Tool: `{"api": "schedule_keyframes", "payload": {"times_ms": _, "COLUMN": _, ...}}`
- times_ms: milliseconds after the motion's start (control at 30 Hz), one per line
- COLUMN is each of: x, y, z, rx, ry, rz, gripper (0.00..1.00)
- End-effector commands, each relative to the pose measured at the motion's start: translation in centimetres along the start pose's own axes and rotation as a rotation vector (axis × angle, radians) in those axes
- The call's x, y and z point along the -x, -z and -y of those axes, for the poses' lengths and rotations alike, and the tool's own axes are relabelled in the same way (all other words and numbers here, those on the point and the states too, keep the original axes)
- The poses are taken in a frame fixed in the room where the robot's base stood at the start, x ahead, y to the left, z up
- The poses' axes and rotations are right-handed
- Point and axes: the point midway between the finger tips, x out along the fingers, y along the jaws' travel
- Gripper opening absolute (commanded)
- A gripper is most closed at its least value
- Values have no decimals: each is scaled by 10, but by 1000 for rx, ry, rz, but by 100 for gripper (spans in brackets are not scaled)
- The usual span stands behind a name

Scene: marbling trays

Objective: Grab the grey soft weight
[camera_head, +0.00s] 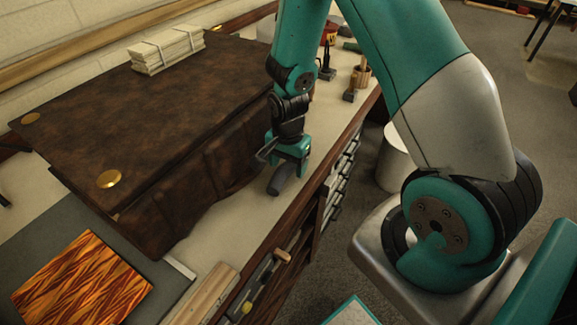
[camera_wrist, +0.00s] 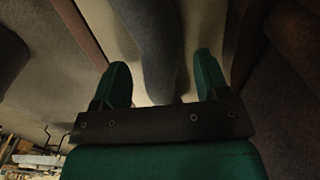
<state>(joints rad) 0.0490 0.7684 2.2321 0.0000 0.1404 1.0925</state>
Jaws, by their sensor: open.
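The grey soft weight (camera_head: 279,180) is a small dark grey, rounded, elongated piece on the pale bench top, to the right of the leather-covered block. My gripper (camera_head: 290,154) is right over it, pointing down, and partly hides it in the head view. In the wrist view the weight (camera_wrist: 152,45) runs from the top edge down between the two green fingers of my gripper (camera_wrist: 161,78). The fingers are open, with a gap on each side of the weight. Whether either finger touches it I cannot tell.
A large brown leather-covered block (camera_head: 150,110) fills the bench to the left, with brass discs and a stack of pale blocks (camera_head: 167,49) on top. An orange patterned sheet (camera_head: 82,282) lies at the front left. Small tools and pots stand behind the gripper. Drawers (camera_head: 335,190) line the bench's right side.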

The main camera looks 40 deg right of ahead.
Motion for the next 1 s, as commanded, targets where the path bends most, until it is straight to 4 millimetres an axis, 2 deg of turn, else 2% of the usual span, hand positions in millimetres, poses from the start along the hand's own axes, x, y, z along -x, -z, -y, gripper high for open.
{"api": "schedule_keyframes", "payload": {"times_ms": 67, "x": 0, "y": 0, "z": 0, "rx": 0, "ry": 0, "rz": 0, "gripper": 66}}
{"api": "schedule_keyframes", "payload": {"times_ms": 333, "x": 0, "y": 0, "z": 0, "rx": 0, "ry": 0, "rz": 0, "gripper": 4}}
{"api": "schedule_keyframes", "payload": {"times_ms": 567, "x": 1, "y": 0, "z": 0, "rx": 0, "ry": 1, "rz": 0, "gripper": 4}}
{"api": "schedule_keyframes", "payload": {"times_ms": 733, "x": 10, "y": 0, "z": 1, "rx": 0, "ry": 2, "rz": -1, "gripper": 4}}
{"api": "schedule_keyframes", "payload": {"times_ms": 867, "x": 31, "y": 0, "z": 1, "rx": 0, "ry": 4, "rz": -2, "gripper": 4}}
{"api": "schedule_keyframes", "payload": {"times_ms": 1000, "x": 72, "y": 1, "z": 2, "rx": 0, "ry": 9, "rz": -4, "gripper": 4}}
